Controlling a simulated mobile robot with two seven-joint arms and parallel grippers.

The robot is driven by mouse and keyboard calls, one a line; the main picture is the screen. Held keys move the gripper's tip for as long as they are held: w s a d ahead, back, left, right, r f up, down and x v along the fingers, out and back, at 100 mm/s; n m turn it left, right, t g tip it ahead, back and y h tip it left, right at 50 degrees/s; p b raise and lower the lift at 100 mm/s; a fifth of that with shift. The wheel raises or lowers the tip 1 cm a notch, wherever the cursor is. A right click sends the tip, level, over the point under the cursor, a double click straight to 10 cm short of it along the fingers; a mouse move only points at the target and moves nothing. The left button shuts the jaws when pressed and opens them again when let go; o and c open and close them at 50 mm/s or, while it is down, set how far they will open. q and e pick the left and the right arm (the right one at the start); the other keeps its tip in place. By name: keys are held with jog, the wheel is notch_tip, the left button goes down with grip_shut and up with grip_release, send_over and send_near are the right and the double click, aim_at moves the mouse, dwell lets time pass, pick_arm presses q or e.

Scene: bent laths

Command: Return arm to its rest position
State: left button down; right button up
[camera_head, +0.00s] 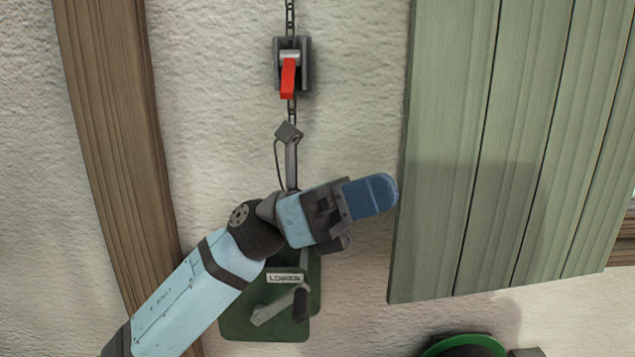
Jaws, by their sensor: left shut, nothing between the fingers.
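My left arm reaches in from the lower left, and my left gripper (370,196) is shut and empty, its blue fingers pointing right. It is in front of the white wall, just left of the green shutter's edge. My forearm covers part of a green winch plate (240,322) marked LOWER (285,278). A crank handle (300,305) hangs on the plate below my wrist. My right gripper is not in view.
A chain (290,15) runs down the wall past a bracket with a red lever (288,78). Green plank shutters (500,150) stand at right, a wooden post (120,140) at left. A green round object (462,345) shows at the bottom edge. Bare wall (215,120) lies between post and chain.

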pick_arm(q)
jog(key=w+a+f+m+t+y, duration=0.3)
jog(key=a+f+m+t, duration=0.2)
jog(key=f+m+t, duration=0.5)
jog(key=w+a+f+m+t+y+p, duration=0.1)
jog(key=w+a+f+m+t+y, duration=0.2)
jog(key=f+m+t, duration=0.75)
jog(key=w+a+f+m+t+y, duration=0.25)
jog(key=a+f+m+t, duration=0.45)
jog(key=m, duration=0.5)
jog(key=s+a+f+n+g+y, duration=0.2)
jog(key=s+a+f+n+y, duration=0.1)
jog(key=s+f, duration=0.4)
jog(key=s+a+f+n+g+y+p, duration=0.1)
jog(key=s+a+f+n+g+y, duration=0.2)
jog(key=f, duration=1)
jog(key=s+a+f+n+g+y, duration=0.3)
jog(key=s+f+n, duration=0.4)
jog(key=s+f, duration=0.4)
jog(key=shift+s+a+n+y, duration=0.35)
jog(key=shift+s+a+y, duration=0.1)
jog(key=shift+a, duration=0.4)
jog(key=shift+f, duration=0.1)
